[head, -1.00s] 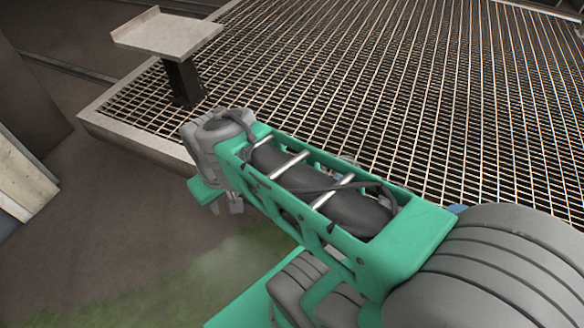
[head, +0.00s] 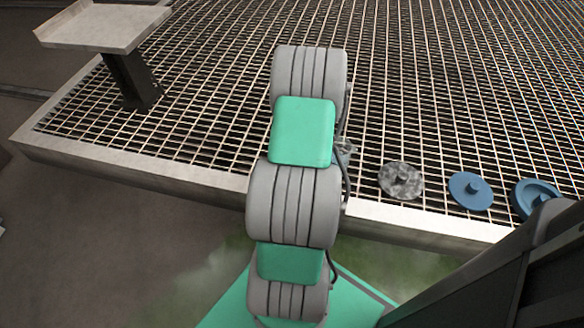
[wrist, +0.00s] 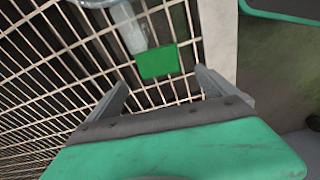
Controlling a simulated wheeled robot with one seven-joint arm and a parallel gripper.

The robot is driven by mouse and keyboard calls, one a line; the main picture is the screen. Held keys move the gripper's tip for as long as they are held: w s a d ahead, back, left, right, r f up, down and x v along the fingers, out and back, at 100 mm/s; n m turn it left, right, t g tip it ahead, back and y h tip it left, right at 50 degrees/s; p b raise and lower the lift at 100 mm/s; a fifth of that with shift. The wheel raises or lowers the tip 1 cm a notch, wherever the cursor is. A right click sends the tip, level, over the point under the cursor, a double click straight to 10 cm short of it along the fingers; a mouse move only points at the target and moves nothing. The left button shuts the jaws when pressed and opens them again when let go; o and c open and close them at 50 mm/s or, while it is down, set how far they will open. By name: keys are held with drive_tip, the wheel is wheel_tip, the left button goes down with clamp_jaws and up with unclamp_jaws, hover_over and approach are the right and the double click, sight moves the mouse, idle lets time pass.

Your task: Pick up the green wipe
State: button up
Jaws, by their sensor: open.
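The green wipe (wrist: 158,61) is a small flat green square lying on the metal grating in the wrist view. My gripper (wrist: 162,88) is open, with its two grey fingers spread on either side below the wipe in the picture. The wipe lies a little beyond the fingertips and is not held. In the head view my arm covers the spot, and neither the wipe nor my fingers can be made out there.
A clear object (wrist: 128,25) stands right beside the wipe. A grey mottled disc (head: 400,180), a blue disc (head: 470,190) and a blue wheel-like part (head: 537,197) lie on the grating (head: 440,110) to the right. A pale stand (head: 100,27) is at the back left.

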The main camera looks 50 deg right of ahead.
drive_tip(key=f+b, duration=0.1)
drive_tip(key=f, duration=0.1)
drive_tip(key=f+b, duration=0.1)
drive_tip(key=f, duration=0.2)
drive_tip(key=w+f+b, duration=0.1)
drive_tip(key=f, duration=0.2)
drive_tip(key=shift+f, duration=0.1)
drive_tip(key=c, duration=1.2)
drive_tip(key=shift+c, duration=0.2)
drive_tip(key=shift+r+p, duration=0.35)
drive_tip(key=shift+r, duration=0.35)
wheel_tip(320, 180, up, 3)
drive_tip(key=shift+a+r+p, duration=0.1)
drive_tip(key=shift+p, duration=0.75)
drive_tip(key=s+a+r+p, duration=0.5)
drive_tip(key=s+a+r, duration=0.3)
drive_tip(key=a, duration=0.3)
drive_tip(key=shift+s+r, duration=0.35)
